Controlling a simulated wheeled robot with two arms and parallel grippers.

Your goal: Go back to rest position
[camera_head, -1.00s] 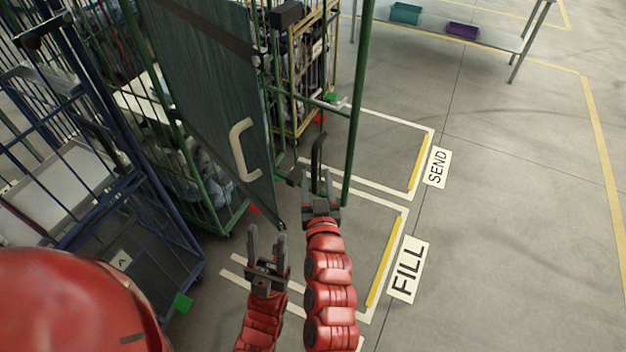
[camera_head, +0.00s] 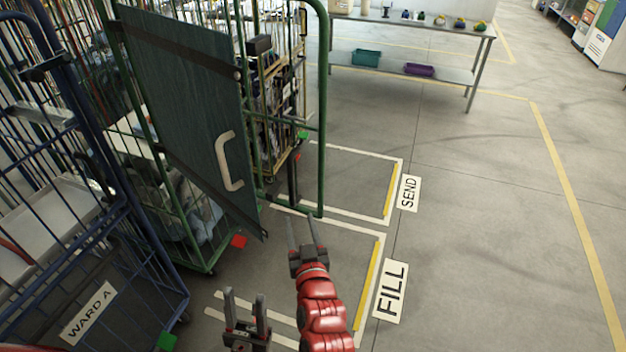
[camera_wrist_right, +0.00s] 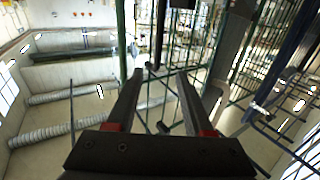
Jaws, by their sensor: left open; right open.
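My left gripper (camera_head: 246,306) is low in the head view, its two fingers apart and nothing between them. My right gripper (camera_head: 303,232) is just to its right and further forward, over the floor by the FILL bay. Its fingers are apart and empty, and they also show spread with nothing between them in the right wrist view (camera_wrist_right: 158,85). The hanging green sling bag or panel (camera_head: 180,110) with a beige handle (camera_head: 228,162) is ahead and left of my right gripper. Neither gripper appears to touch it.
A green frame post (camera_head: 322,120) stands ahead of my right gripper. A blue WARD A cage trolley (camera_head: 150,245) is at the left. A table (camera_head: 400,72) with bins stands at the back. Floor on the right, past the FILL sign (camera_head: 391,290), is clear.

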